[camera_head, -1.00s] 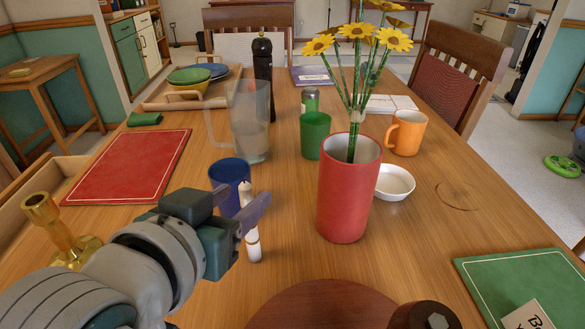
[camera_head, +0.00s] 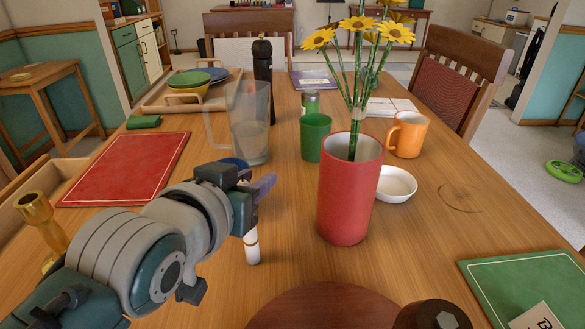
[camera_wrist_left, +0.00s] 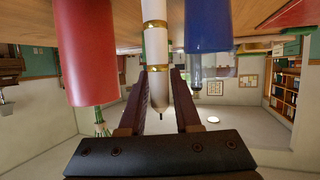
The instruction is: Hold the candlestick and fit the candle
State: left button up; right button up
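The white candle (camera_head: 252,248) with gold bands stands upright on the table, left of the red vase; its upper part is hidden by my left gripper in the head view. My left gripper (camera_head: 257,196) is at the candle's upper part. In the left wrist view, which is upside down, the candle (camera_wrist_left: 156,45) lies between the two fingers (camera_wrist_left: 160,90), which look open; contact is not clear. The brass candlestick (camera_head: 38,215) stands at the left, its lower part partly behind my left arm. My right gripper is not in view.
A red vase (camera_head: 345,205) with yellow flowers stands right of the candle. A blue cup (camera_wrist_left: 208,25) is close beside it, mostly hidden in the head view. A glass pitcher (camera_head: 248,125) and green cup (camera_head: 315,137) stand behind. A round brown board (camera_head: 320,305) lies in front.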

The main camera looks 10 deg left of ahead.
pick_arm(q)
grip_shut()
dwell(1.0)
